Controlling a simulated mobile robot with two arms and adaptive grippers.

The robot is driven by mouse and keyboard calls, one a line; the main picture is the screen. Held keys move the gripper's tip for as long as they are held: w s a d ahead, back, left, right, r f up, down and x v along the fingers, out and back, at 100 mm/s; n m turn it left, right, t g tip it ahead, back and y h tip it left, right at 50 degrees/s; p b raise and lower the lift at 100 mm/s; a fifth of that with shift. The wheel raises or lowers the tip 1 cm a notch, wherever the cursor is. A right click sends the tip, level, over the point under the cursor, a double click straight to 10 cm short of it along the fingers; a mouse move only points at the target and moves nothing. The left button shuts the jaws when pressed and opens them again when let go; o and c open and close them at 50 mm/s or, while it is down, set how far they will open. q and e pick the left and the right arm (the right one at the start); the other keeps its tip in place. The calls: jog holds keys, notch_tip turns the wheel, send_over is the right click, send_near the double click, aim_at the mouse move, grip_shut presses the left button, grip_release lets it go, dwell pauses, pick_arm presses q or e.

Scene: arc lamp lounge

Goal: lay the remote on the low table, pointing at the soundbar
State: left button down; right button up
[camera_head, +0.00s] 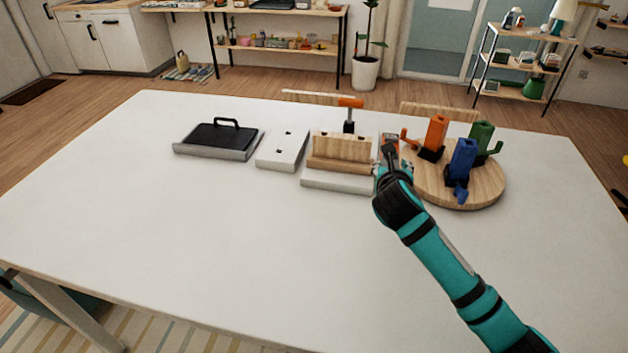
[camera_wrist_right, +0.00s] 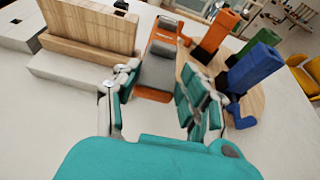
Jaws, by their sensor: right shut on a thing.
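I see no remote and no soundbar that I can make out. My right gripper (camera_head: 389,158) is at the gap between a wooden block on a white base (camera_head: 345,150) and a round wooden board (camera_head: 490,195). In the right wrist view, my right gripper (camera_wrist_right: 160,82) is shut on an orange and grey piece (camera_wrist_right: 155,68), which stands between its fingers. In the head view the arm mostly hides this piece. The large white table (camera_head: 220,235) lies under all of this. My left gripper is not in view.
Upright orange (camera_head: 436,133), green (camera_head: 482,136) and blue (camera_head: 463,157) pieces stand on the round board. A white slotted plate (camera_head: 282,150) and a grey tray with a black handled plate (camera_head: 215,138) are left of the block. The table's front and left are clear.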

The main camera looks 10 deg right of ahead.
jog(key=f, duration=0.5)
jog(key=shift+w+d+f, duration=0.1)
jog(key=shift+w+f, duration=0.1)
jog(key=shift+f, duration=0.65)
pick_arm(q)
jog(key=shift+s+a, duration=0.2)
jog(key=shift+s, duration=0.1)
pick_arm(e)
jog(key=shift+f, duration=1.55)
jog(key=shift+f, duration=0.15)
jog(key=o, duration=1.2)
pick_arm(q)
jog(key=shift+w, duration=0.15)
pick_arm(e)
jog(key=shift+o, duration=0.3)
